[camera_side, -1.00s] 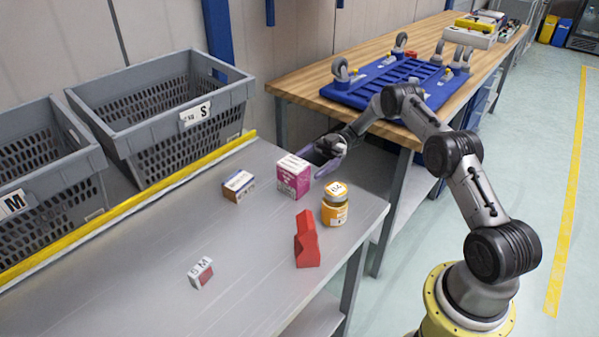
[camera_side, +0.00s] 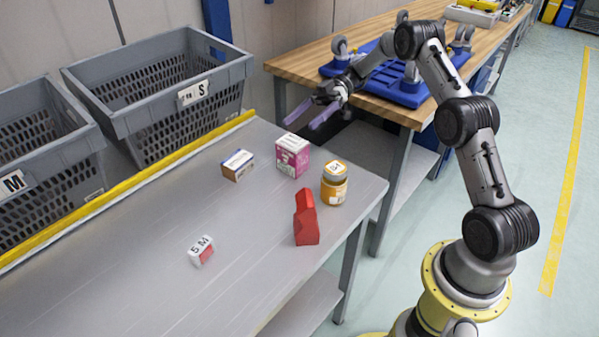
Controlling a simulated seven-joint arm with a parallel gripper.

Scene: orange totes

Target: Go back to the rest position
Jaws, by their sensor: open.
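My gripper (camera_side: 305,116) is open and empty, raised above the far right end of the grey table (camera_side: 130,260). Its two purple fingers point down and to the left, apart from each other. The pink and white box (camera_side: 292,156) stands on the table just below the fingers, not between them.
On the table are a small brown and white box (camera_side: 238,165), an orange jar (camera_side: 334,184), a red block (camera_side: 305,219) and a small white and red box (camera_side: 201,251). Grey crates marked S (camera_side: 194,94) and M (camera_side: 13,183) stand left. A wooden bench (camera_side: 290,66) holds a blue pallet (camera_side: 405,92).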

